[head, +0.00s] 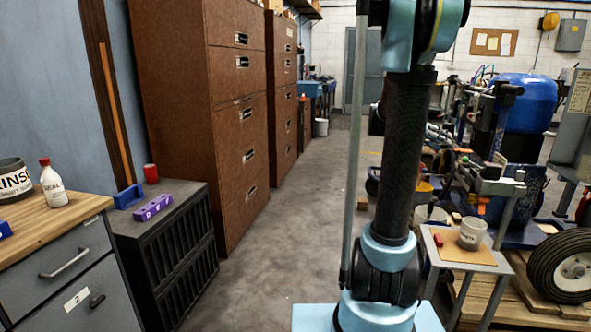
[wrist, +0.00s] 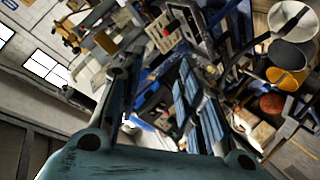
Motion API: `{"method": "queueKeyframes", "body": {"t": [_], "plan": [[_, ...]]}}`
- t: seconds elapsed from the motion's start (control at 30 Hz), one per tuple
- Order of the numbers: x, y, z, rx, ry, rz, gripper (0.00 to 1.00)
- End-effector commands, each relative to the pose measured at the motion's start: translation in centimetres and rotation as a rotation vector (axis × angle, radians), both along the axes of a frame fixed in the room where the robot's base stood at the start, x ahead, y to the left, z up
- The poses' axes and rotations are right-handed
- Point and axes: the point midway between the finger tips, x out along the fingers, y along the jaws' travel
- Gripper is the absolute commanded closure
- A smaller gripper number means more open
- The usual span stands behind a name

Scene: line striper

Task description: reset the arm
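My arm (head: 403,150) stands upright on its base in the right half of the head view, its black link rising to a pale blue joint cut off by the top edge. My gripper (wrist: 158,78) is not in the head view. In the wrist view its two fingers stand apart with a gap between them, and nothing is held in the gap. The wrist view is tilted and looks past the fingers at workshop clutter.
Brown filing cabinets (head: 236,110), a black cabinet (head: 165,250) and a grey drawer unit (head: 65,275) line the left. The middle floor (head: 290,230) is clear.

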Motion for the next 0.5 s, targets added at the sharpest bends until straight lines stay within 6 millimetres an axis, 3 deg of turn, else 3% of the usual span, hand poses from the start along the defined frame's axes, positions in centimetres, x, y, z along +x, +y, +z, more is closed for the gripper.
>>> {"method": "queueKeyframes", "body": {"t": [0.5], "plan": [[-11.2,12.0,-7.6,0.4,0.191,0.222,0.66]]}}
